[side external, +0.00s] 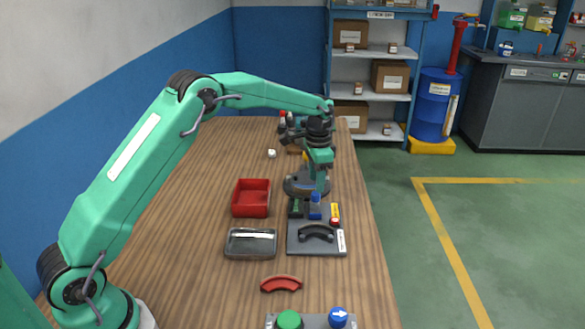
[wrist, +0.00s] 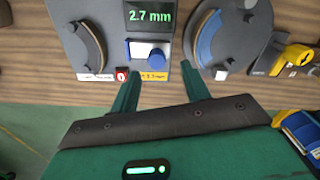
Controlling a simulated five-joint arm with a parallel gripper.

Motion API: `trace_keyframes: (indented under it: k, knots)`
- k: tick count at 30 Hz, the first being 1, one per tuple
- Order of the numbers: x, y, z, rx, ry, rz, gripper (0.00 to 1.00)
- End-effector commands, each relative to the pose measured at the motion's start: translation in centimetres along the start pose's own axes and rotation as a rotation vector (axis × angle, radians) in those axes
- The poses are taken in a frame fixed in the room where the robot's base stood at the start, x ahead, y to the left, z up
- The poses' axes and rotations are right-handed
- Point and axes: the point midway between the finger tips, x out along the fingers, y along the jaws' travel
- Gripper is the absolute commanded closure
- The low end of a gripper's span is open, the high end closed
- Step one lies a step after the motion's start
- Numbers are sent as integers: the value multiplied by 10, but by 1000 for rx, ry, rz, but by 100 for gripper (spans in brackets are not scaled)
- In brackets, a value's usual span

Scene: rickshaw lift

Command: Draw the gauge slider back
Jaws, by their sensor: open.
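The gauge is a grey plate (wrist: 105,28) with a green display (wrist: 149,15) reading 2.7 mm in the wrist view. Its slider appears to be the blue knob (wrist: 156,54), with a white block (wrist: 139,49) at its left. My gripper (wrist: 158,72) is open, one green finger on each side of the knob's line, with a gap between. I cannot tell if either finger touches it. In the side external view my gripper (side external: 319,188) points down over the gauge plate (side external: 296,246), close above a blue part (side external: 315,208). A dark curved piece (side external: 317,231) lies on the plate.
A red tray (side external: 237,209) and a metal tray (side external: 230,254) stand left of the plate. A loose red curved piece (side external: 281,284) lies nearer the camera. A panel with a green button (side external: 289,319) and a blue arrow button (side external: 338,317) is at the front. The left tabletop is clear.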

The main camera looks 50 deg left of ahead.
Motion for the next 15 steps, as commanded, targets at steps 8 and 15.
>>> trace_keyframes:
  k: [8,15]
  knots:
    - [-32,-1,0,-1,3,-2,54]
    - [-40,-1,0,-1,3,-2,54]
